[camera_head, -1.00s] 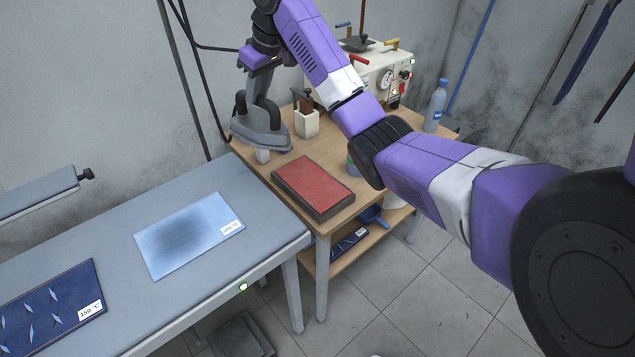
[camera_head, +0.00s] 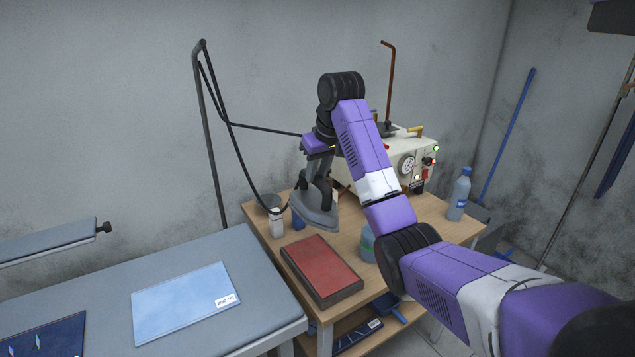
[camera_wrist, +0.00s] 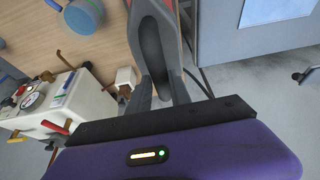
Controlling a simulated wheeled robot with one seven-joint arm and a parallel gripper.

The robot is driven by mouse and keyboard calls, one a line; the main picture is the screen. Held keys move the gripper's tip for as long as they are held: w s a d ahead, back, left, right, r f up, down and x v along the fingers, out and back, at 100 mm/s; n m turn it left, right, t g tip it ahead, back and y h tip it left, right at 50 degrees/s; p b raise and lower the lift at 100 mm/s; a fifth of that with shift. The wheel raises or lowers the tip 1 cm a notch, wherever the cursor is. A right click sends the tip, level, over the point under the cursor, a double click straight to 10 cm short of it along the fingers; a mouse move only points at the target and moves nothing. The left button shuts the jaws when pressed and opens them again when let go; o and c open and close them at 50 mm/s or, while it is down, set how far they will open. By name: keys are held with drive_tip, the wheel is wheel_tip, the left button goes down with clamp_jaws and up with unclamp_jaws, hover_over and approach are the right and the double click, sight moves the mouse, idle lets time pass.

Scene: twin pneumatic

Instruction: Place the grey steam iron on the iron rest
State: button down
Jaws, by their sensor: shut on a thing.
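The grey steam iron (camera_head: 318,212) is held by my gripper (camera_head: 318,165), whose jaws are shut on its dark handle. It appears raised above the back of the wooden table, apart from the rest and tilted. In the wrist view the iron (camera_wrist: 150,35) lies between the fingers of my gripper (camera_wrist: 158,88), partly hidden by them. The iron rest, a red pad in a dark frame (camera_head: 320,268), lies empty at the table's front left. In the wrist view only a red strip shows beside the iron.
The ironing board (camera_head: 235,265) with a light blue cloth (camera_head: 185,300) is left of the wooden table (camera_head: 430,225). A white bottle (camera_head: 277,222) stands behind the rest, a round green-blue container (camera_head: 367,245) right of it. The steam boiler (camera_head: 405,160) and water bottle (camera_head: 460,195) are further back.

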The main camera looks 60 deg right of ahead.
sight(329, 194)
wheel_tip(329, 194, down, 17)
drive_tip(key=p, duration=0.2)
drive_tip(key=shift+p, duration=0.4)
drive_tip(key=shift+w, duration=0.1)
idle(0.3)
drive_tip(key=c, duration=1.2)
unclamp_jaws()
drive_tip(key=shift+f, duration=0.3)
drive_tip(key=shift+r, duration=0.1)
drive_tip(key=b+v, duration=0.1)
drive_tip(key=v, duration=1.1)
drive_tip(key=shift+a+r, duration=0.1)
drive_tip(key=shift+w, duration=0.1)
